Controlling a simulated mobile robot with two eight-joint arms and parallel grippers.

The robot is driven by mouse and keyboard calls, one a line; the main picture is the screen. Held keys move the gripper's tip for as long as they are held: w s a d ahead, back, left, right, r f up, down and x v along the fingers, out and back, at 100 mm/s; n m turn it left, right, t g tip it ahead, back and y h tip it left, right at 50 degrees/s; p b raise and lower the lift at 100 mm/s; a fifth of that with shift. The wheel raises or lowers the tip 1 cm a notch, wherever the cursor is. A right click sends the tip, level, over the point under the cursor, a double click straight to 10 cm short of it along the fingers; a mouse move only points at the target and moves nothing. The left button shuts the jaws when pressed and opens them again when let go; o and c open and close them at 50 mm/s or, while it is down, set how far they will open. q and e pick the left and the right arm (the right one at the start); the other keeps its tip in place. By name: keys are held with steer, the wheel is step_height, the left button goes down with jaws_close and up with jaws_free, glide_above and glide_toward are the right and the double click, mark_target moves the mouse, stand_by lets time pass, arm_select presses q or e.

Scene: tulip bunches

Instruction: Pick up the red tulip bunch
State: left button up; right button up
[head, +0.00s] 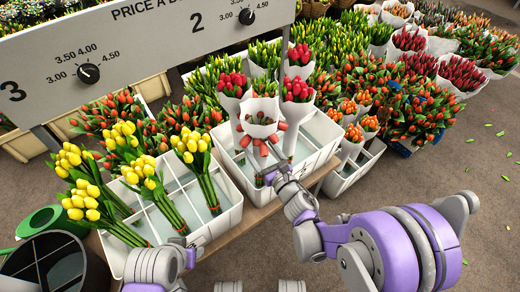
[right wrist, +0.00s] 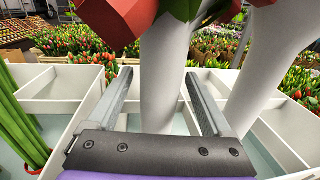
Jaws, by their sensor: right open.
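Several red tulip bunches in white wraps stand in the right part of the white crate (head: 318,165); one is at the left (head: 232,86), another at the right (head: 298,90). A nearer white-wrapped bunch (head: 262,128) has blocky red heads hanging around its wrap. My right gripper (head: 266,174) is low at this nearer bunch. In the right wrist view, the open jaws (right wrist: 155,103) stand either side of a white wrapped stem (right wrist: 165,65) with red heads above; contact is unclear. My left arm's end (head: 186,250) shows at the bottom, its jaws not clearly visible.
Yellow tulip bunches (head: 195,150) stand in the left compartments of the crate. A price board (head: 150,45) stands behind on a post. A dark bin (head: 50,265) and green watering can (head: 45,222) are at lower left. Open floor (head: 430,170) lies at right.

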mark_target(260, 127)
jaws_close()
stand_by(0.3)
step_height(260, 127, up, 10)
steer(key=p, duration=0.3)
steer(key=shift+p, duration=0.4)
